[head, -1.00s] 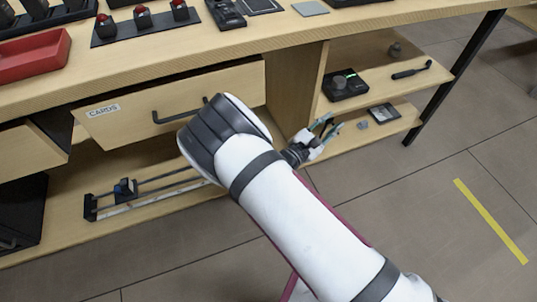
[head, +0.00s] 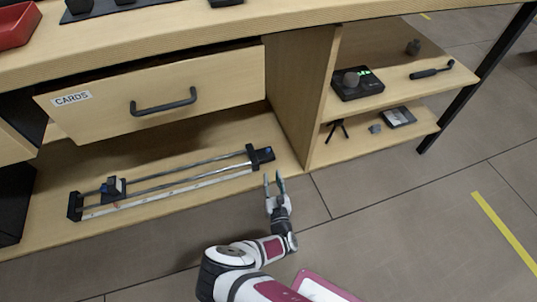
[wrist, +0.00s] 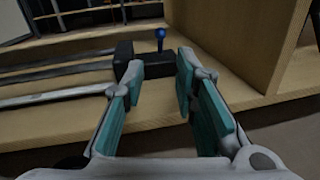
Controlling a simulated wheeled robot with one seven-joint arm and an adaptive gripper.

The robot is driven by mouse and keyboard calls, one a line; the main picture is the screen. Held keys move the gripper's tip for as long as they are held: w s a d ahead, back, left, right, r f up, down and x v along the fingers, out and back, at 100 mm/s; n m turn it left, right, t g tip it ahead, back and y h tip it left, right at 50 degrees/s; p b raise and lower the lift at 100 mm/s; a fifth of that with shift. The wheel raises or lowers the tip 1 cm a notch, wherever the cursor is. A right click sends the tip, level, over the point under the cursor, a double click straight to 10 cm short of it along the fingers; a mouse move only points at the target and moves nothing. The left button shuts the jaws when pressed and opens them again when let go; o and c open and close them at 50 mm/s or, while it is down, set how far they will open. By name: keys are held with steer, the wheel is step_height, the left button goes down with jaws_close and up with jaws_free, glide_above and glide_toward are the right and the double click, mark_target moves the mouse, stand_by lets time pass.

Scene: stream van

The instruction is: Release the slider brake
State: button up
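The slider (head: 165,184) lies on the low shelf, with two long metal rails between black end blocks. My gripper (head: 274,180) is open and empty, just in front of the right end. In the wrist view, the knob shows beyond the gap between its teal fingers (wrist: 160,72), apart from them.
The drawer marked CARDS (head: 165,95) juts out a little above the slider. An upright wooden panel (head: 297,95) stands right of the slider's end. Small shelves to the right hold a black device (head: 357,84) and a small tripod (head: 337,130). The floor in front is clear.

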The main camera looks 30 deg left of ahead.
mark_target(268, 158)
steer(key=b+x, duration=0.4)
steer(key=x, duration=0.7)
steer(key=shift+w+a, duration=0.2)
steer(key=shift+w, duration=0.05)
jaws_close()
